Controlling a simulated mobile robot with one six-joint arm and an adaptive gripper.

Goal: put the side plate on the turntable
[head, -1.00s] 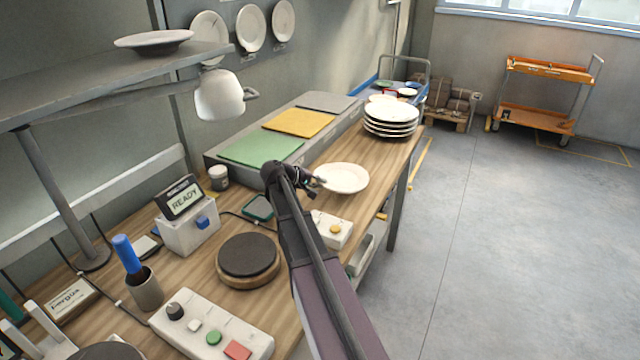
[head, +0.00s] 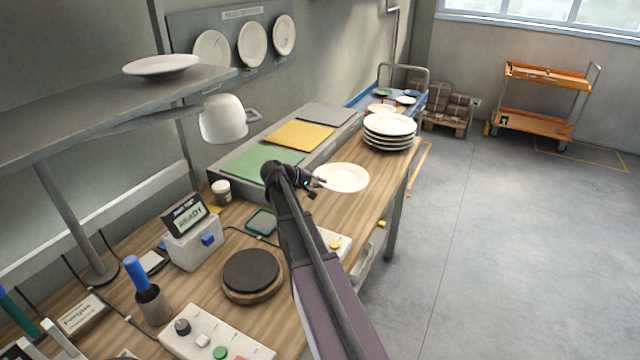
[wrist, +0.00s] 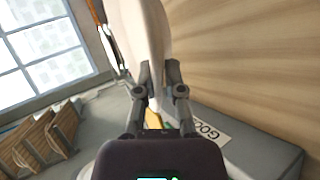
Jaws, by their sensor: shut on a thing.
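The white side plate (head: 343,178) is in my gripper (head: 313,184), gripped by its left rim and held roughly level over the wooden bench. In the wrist view the plate (wrist: 144,40) shows edge-on between the two fingers of my gripper (wrist: 158,92), which are shut on its rim. The turntable (head: 250,272), a round dark disc on a wooden base, stands on the bench to the left of my arm. Its top is bare. I cannot tell the exact height of the plate above the bench.
A stack of several plates (head: 390,128) stands at the bench's far end. A white lamp (head: 223,120) overhangs the bench. A display box (head: 193,240), a blue-handled tool in a cup (head: 150,300) and a control panel (head: 215,335) surround the turntable.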

